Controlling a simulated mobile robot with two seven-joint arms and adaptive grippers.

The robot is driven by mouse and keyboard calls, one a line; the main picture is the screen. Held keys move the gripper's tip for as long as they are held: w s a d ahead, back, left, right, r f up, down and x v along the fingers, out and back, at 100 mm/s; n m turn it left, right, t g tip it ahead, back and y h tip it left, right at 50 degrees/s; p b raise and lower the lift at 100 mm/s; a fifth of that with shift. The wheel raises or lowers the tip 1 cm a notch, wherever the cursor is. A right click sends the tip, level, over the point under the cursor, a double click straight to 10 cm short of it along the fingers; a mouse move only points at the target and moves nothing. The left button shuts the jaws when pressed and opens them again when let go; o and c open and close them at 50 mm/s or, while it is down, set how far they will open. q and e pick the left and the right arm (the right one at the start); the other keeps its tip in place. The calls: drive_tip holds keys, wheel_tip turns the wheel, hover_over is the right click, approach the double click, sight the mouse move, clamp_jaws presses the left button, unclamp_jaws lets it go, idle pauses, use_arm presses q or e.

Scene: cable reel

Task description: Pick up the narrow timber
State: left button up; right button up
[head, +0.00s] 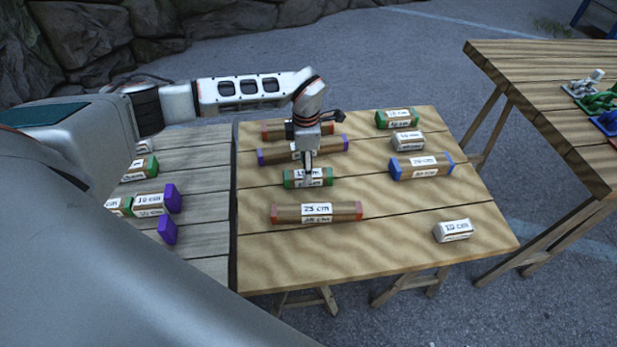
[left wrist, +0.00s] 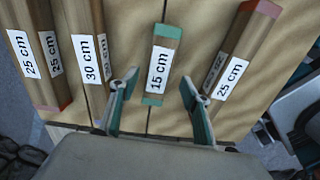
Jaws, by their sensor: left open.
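A short timber with green ends (head: 321,180), labelled 15 cm, lies on the middle table. My left gripper (head: 308,168) points down at it from above. In the left wrist view the fingers are open and empty, one on each side of this green-ended timber (left wrist: 160,70). I cannot tell from the label which timber counts as narrow. Nearby lie a red-ended 25 cm timber (head: 316,212), a purple-ended 30 cm timber (head: 330,144) and another red-ended timber (head: 272,131) behind it. My right gripper is not in view.
On the table's right side lie a green-ended timber (head: 397,118), a blue-ended timber (head: 421,166) and two white-ended timbers (head: 407,140) (head: 453,231). A grey table (head: 205,205) at left bears more timbers. A third table (head: 535,75) with coloured items stands at right.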

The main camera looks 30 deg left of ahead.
use_arm(q)
drive_tip(key=f, duration=0.4)
drive_tip(key=shift+w+d+f+b, duration=0.1)
drive_tip(key=shift+w+d+b, duration=0.1)
drive_tip(key=shift+b, duration=0.2)
drive_tip(key=shift+w+a+f, duration=0.1)
drive_tip(key=shift+f, duration=0.05)
drive_tip(key=c, duration=1.2)
drive_tip(key=shift+c, duration=0.2)
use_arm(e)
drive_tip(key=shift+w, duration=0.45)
use_arm(q)
drive_tip(key=shift+r, duration=0.2)
